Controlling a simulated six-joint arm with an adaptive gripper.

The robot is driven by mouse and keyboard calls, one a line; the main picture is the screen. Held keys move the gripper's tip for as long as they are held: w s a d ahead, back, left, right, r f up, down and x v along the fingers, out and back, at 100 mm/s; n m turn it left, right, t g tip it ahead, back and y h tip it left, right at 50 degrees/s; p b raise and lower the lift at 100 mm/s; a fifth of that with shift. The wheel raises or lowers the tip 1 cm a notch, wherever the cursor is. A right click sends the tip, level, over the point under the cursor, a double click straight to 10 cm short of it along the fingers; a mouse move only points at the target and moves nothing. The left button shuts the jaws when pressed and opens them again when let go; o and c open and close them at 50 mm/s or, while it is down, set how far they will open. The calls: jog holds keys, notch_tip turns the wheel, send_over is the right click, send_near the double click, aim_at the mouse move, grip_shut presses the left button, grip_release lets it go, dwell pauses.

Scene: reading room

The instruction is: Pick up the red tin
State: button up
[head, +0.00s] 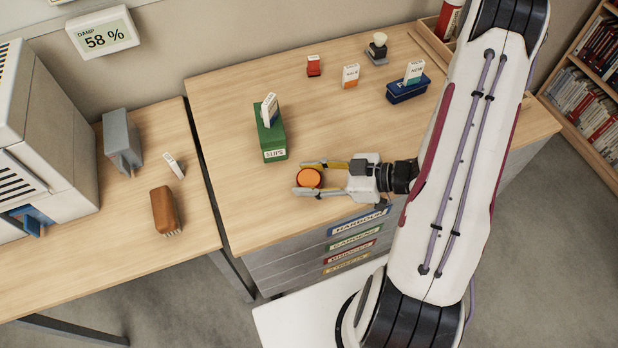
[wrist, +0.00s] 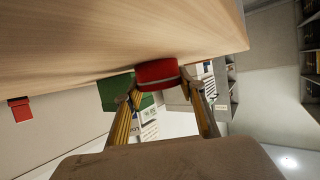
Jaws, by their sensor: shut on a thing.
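The red tin (wrist: 157,73) is a short round tin with a light band around its side, seen between the fingertips in the wrist view. In the head view the round thing in the jaws shows an orange top (head: 309,178). My gripper (head: 301,178) is shut on it from the right, one finger on each side, over the front part of the wooden desk. I cannot tell whether the tin touches the desktop. In the wrist view the two yellow-and-grey fingers of my gripper (wrist: 162,87) reach its sides.
A green slips box (head: 271,140) stands just behind and left of the tin. Labelled drawers (head: 355,240) lie below the front edge. The desktop's back left is clear.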

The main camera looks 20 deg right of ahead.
aim_at(309, 178)
jog(key=shift+r, duration=0.2)
jog(key=shift+r, duration=4.8)
